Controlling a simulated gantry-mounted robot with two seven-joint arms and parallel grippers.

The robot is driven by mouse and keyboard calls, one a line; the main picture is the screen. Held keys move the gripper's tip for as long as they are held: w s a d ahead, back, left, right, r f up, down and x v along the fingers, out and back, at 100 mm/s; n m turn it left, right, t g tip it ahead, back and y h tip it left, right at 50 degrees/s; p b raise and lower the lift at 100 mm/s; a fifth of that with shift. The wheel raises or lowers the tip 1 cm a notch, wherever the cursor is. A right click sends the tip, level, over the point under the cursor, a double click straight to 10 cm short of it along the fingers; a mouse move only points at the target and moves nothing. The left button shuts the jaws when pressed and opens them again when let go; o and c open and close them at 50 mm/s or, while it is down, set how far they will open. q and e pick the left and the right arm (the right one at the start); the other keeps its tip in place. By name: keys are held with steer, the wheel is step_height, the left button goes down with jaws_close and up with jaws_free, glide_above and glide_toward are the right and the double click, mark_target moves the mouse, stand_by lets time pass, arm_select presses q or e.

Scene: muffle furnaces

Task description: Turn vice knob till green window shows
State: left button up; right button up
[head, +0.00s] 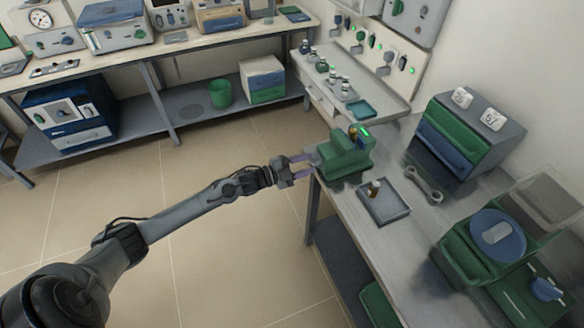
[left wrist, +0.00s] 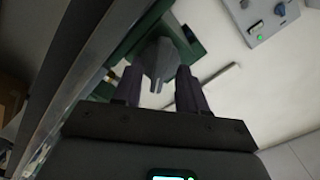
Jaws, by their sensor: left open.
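The green vice (head: 345,158) stands at the near left edge of the bench. A small brass-topped piece (head: 354,131) and a bright green strip (head: 365,132) show at its top; I cannot tell whether the strip is the vice's window. My left gripper (head: 303,167) reaches the vice's left side. In the left wrist view, a grey knob (left wrist: 160,62) on the green vice body lies between the open fingers of the left gripper (left wrist: 160,88). Whether the fingers touch the knob is unclear. In the head view the knob is hidden by the gripper. My right gripper is out of view.
A grey tray (head: 384,210) with a small brass-coloured piece lies in front of the vice. A wrench (head: 424,184), a blue-and-green drawer box (head: 455,140) and a green machine with a blue disc (head: 497,235) stand to the right. The floor at left is clear.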

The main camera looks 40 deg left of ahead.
arm_select(q)
steer(key=p+v, duration=0.2)
steer(key=v, duration=0.8)
steer(key=shift+s, duration=0.25)
